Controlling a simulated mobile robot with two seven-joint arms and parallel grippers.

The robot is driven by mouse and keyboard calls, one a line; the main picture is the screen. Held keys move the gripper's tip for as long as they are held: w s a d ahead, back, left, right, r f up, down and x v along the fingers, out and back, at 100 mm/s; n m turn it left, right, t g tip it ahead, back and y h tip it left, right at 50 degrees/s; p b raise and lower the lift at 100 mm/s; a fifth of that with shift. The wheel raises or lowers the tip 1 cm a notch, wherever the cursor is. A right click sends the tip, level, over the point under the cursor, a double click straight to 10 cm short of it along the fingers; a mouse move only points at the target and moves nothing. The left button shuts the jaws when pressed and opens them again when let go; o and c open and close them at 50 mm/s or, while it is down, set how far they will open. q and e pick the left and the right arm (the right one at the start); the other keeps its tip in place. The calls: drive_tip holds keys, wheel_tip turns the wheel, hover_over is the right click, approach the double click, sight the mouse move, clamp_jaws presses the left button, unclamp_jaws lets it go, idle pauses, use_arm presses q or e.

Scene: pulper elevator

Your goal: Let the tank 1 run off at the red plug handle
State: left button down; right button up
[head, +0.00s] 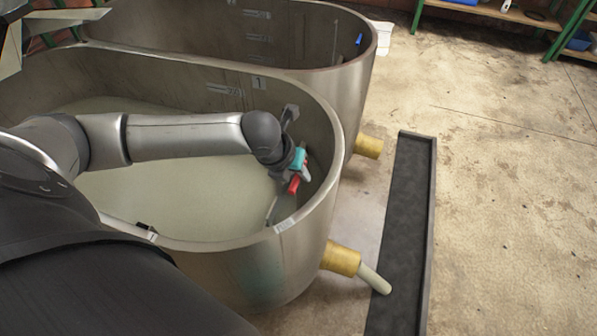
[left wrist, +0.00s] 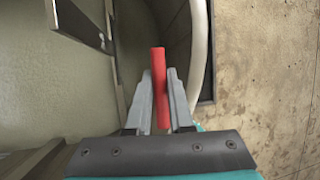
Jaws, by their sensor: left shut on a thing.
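Tank 1 (head: 305,255) is the near steel tank, marked with a 1 on its inner wall, and holds a flat greenish-grey liquid (head: 180,195). The red plug handle (head: 293,185) is inside it near the right end; it also shows in the left wrist view (left wrist: 158,75). My left gripper (head: 300,172) reaches over the tank and is shut on the red handle, which lies between its two fingers (left wrist: 158,100). The plug's lower end is hidden. A pale rounded stream (head: 375,280) extends from tank 1's brass outlet (head: 341,260). My right gripper is out of view.
A long black floor channel (head: 405,220) lies right of the outlets, under the pale stream's end. A second steel tank (head: 340,75) stands behind, its brass outlet (head: 368,147) showing no stream. Green shelving (head: 490,12) is at the back. The concrete floor at right is clear.

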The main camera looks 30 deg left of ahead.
use_arm(q)
drive_tip(key=c, duration=1.1)
unclamp_jaws()
drive_tip(key=p+v, duration=0.5)
drive_tip(key=v, duration=1)
drive_tip(key=shift+s+r, duration=0.1)
drive_tip(key=shift+r, duration=0.05)
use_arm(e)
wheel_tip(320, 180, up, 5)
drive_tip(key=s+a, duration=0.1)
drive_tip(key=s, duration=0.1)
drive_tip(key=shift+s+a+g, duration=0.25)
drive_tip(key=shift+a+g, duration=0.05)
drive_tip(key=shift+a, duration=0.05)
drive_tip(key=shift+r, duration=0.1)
